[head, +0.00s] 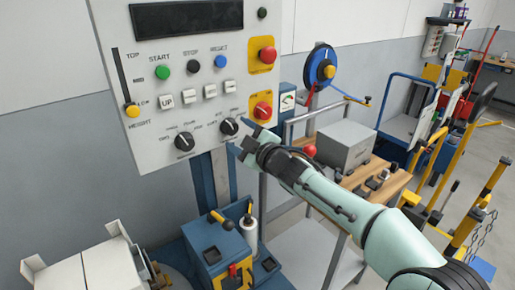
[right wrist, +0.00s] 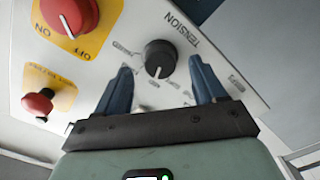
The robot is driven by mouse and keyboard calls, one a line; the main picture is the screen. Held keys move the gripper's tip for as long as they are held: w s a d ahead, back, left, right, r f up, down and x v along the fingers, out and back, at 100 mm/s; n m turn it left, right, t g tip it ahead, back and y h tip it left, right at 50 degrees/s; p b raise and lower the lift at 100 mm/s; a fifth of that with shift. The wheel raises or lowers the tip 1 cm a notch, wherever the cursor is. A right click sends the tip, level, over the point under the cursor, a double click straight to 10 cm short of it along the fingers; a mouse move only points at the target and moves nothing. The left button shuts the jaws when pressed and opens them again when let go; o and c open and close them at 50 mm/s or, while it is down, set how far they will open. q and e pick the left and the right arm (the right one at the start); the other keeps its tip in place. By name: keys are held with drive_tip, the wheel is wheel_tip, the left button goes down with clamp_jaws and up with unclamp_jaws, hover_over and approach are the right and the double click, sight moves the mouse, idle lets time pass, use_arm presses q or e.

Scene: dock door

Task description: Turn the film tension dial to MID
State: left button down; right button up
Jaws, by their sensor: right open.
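The film tension dial is a black round knob (head: 229,126) at the lower right of the white control panel. It also shows in the right wrist view (right wrist: 160,55), upside down, beside the word TENSION. A short white pointer mark is on its lower side there; the small position labels are too blurred to read surely. My right gripper (head: 243,138) is right in front of the dial in the head view. In the right wrist view its two blue fingers (right wrist: 160,66) stand apart on either side of the dial, with gaps, not clasping it. My left gripper is not in view.
The white panel (head: 150,95) also carries another black dial (head: 184,141), several push buttons, a red emergency button (head: 267,55) and a red rotary switch (head: 262,110) near the right edge. A workbench with a grey box (head: 345,144) stands behind my right arm.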

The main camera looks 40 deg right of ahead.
drive_tip(key=s+a, duration=0.1)
drive_tip(key=s, duration=0.9)
drive_tip(key=shift+s, duration=0.25)
drive_tip(key=shift+a, duration=0.1)
